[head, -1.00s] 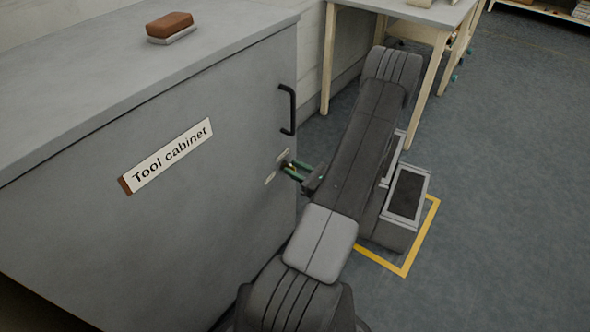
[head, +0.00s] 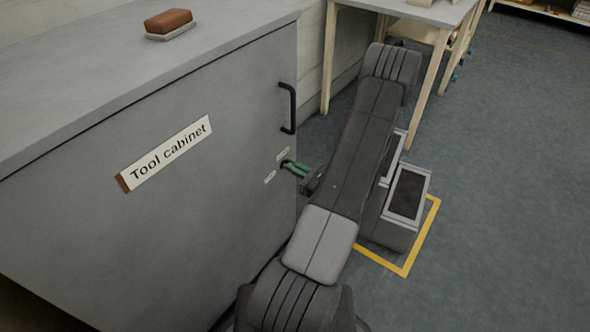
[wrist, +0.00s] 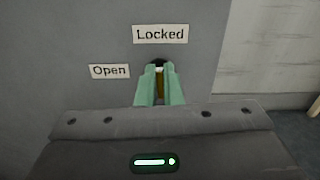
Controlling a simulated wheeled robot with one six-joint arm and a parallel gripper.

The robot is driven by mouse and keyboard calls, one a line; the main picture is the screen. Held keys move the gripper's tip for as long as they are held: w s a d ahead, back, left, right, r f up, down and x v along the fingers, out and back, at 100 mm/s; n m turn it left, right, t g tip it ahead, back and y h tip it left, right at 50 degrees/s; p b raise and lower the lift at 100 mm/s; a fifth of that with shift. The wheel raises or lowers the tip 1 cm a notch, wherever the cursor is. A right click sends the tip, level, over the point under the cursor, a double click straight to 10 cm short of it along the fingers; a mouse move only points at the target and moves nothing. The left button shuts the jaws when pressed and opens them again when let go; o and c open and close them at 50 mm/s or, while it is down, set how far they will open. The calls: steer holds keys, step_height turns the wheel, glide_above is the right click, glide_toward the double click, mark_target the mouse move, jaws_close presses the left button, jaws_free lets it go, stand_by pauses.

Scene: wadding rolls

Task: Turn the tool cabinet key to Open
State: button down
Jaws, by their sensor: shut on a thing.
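The grey tool cabinet (head: 225,185) stands at the left of the head view, with a "Tool cabinet" sign (head: 165,153). In the wrist view, a "Locked" label (wrist: 160,34) sits above the lock and an "Open" label (wrist: 110,71) sits to its left. My gripper (wrist: 159,72), with green fingers, is shut on the key (wrist: 160,82) at the lock, just below "Locked". Only a brass-coloured strip of the key shows between the fingers; the rest is hidden. In the head view my gripper (head: 287,166) reaches the cabinet front from the right.
A black door handle (head: 288,108) sticks out above the lock. A brown block on a grey base (head: 169,24) lies on the cabinet top. A table (head: 425,12) stands behind my arm. Open floor (head: 510,170) lies to the right, with yellow tape (head: 404,268) on it.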

steer(key=n+b, duration=0.5)
steer(key=b, duration=0.2)
steer(key=shift+s+a+f+n, duration=0.15)
steer(key=shift+s+f+n, duration=0.05)
steer(key=shift+f+n, duration=0.2)
steer(key=n+b, duration=0.2)
steer(key=b, duration=0.1)
steer(key=n+b, duration=0.3)
steer(key=shift+s+a+f+b, duration=0.1)
steer(key=shift+s+f+b, duration=0.05)
steer(key=shift+b, duration=0.2)
steer(key=n+b, duration=0.1)
steer(key=n, duration=0.2)
steer(key=shift+b, duration=0.35)
steer(key=shift+n, duration=1.5)
steer(key=c, duration=1.6)
jaws_free()
